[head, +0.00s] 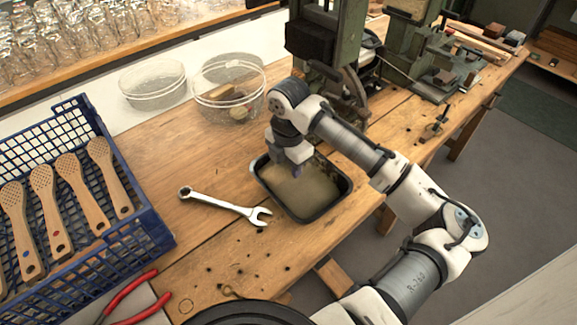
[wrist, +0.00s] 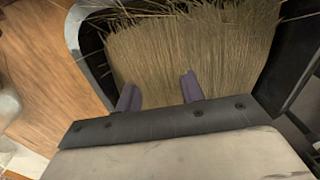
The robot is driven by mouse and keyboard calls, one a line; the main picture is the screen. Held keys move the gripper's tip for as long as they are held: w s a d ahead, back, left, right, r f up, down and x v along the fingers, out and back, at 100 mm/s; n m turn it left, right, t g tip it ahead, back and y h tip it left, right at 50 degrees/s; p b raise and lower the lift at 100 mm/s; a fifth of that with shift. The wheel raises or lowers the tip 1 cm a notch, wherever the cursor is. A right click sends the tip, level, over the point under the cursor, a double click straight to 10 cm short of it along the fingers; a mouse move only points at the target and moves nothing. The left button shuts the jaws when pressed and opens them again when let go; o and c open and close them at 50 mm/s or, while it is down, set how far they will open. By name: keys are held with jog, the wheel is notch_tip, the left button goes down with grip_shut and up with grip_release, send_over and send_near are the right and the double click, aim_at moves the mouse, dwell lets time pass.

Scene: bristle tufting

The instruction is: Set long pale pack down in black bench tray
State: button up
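The black bench tray (head: 338,203) stands on the wooden bench, and its dark rim also shows in the wrist view (wrist: 74,32). A pale tan mass of long bristles (head: 308,193) lies inside it and fills most of the wrist view (wrist: 195,50). I cannot make out a separate long pale pack apart from this mass. My gripper (head: 296,168) points down over the tray's back part. In the wrist view its two purple fingers (wrist: 160,92) stand apart with bristles beneath and between them. Their tips are at or just above the bristles; contact is unclear.
A steel wrench (head: 226,206) lies left of the tray. A blue crate (head: 150,215) with several wooden brush handles stands at the left. Two clear round tubs (head: 153,84) sit behind. A green machine (head: 352,40) stands close behind the tray. Red-handled pliers (head: 135,296) lie in front.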

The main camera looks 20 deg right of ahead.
aim_at(288, 166)
jog(key=o, duration=0.5)
jog(key=shift+c, duration=0.2)
notch_tip(288, 166, up, 12)
jog(key=shift+r, duration=0.2)
